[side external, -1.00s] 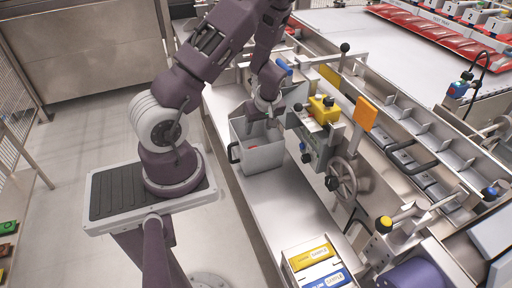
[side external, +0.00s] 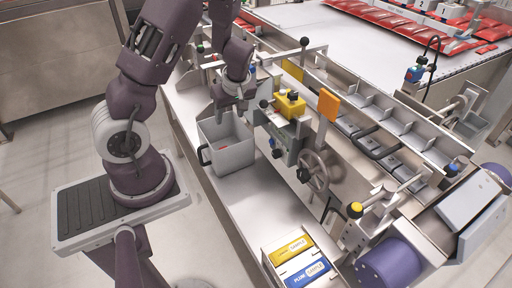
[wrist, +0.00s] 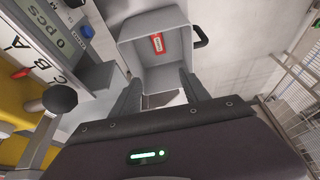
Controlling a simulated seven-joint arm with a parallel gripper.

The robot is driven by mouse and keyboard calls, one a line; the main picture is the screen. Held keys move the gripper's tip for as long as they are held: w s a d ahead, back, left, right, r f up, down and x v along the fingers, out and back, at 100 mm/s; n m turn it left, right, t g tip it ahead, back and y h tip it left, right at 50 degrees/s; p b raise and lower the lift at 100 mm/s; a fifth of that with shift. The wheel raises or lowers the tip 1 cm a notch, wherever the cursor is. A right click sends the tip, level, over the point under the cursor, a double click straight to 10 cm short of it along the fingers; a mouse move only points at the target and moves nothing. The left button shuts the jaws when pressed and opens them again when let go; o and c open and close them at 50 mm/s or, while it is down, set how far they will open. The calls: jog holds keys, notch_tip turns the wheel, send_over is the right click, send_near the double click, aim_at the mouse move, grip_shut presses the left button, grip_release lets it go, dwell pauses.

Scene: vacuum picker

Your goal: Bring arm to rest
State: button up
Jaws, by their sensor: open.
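My gripper (side external: 232,102) is above the grey open-topped bin (side external: 232,158) on the metal bench, at its far side. In the wrist view the two fingers of my gripper (wrist: 160,90) are apart with nothing between them, pointing at the bin (wrist: 178,22). A small red piece with a pale label (wrist: 156,43) lies inside the bin; in the side view only a bit of red shows there.
The bench (side external: 235,207) is bare in front of the bin. A box of yellow and blue packs (side external: 297,258) stands at its near end. A machine with a handwheel (side external: 314,171), yellow block (side external: 289,105) and orange plate (side external: 328,104) borders the bench's right side.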

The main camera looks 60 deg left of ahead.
jog(key=s+d+r+m+t+h, duration=0.1)
jog(key=d+r+m+t+h, duration=0.3)
jog(key=d+r+m, duration=0.9)
jog(key=s+d+r+m+t, duration=0.1)
jog(key=s+d+r+m, duration=0.3)
jog(key=s+d+r, duration=0.6)
jog(key=shift+s+d+m+t, duration=0.2)
jog(key=shift+s+m+t, duration=0.15)
jog(key=shift+s, duration=0.6)
